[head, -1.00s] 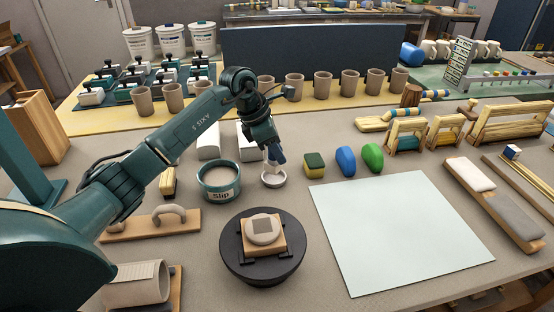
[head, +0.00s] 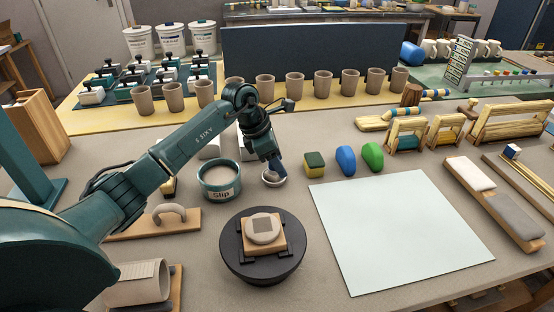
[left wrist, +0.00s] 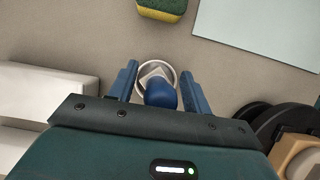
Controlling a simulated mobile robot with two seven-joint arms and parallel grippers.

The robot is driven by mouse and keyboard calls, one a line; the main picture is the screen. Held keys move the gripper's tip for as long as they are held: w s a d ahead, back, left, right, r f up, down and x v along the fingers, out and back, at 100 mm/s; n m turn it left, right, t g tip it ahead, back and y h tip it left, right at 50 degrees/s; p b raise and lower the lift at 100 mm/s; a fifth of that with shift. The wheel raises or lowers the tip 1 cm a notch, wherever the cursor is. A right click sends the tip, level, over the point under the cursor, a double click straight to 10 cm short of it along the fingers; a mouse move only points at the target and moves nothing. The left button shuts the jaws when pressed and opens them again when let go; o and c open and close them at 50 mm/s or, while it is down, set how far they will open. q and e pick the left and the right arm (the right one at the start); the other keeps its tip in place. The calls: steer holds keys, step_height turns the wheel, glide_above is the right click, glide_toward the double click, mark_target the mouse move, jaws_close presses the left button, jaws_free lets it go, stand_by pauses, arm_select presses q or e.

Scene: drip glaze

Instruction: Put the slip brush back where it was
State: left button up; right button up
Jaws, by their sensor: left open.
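My left gripper (head: 273,170) points down over a small white round dish (head: 274,182) just right of the slip pot (head: 219,181). In the left wrist view the fingers are spread on either side of a blue rounded piece (left wrist: 160,93), probably the end of the slip brush. A gap shows between each finger and it. The white dish's ring (left wrist: 172,72) shows behind it, with a pale squarish shape inside. The brush's lower part is hidden. My right gripper is not in view.
A turntable (head: 262,268) with a round piece on a square board stands in front. A sponge (head: 314,163), a blue tool (head: 345,160) and a green tool (head: 372,157) lie to the right. A pale sheet (head: 400,230) covers the right front.

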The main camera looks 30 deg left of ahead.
arm_select(q)
steer(key=shift+r, duration=0.3)
steer(key=v, duration=1.1)
steer(key=shift+s+a+r, duration=0.2)
steer(key=shift+r, duration=0.1)
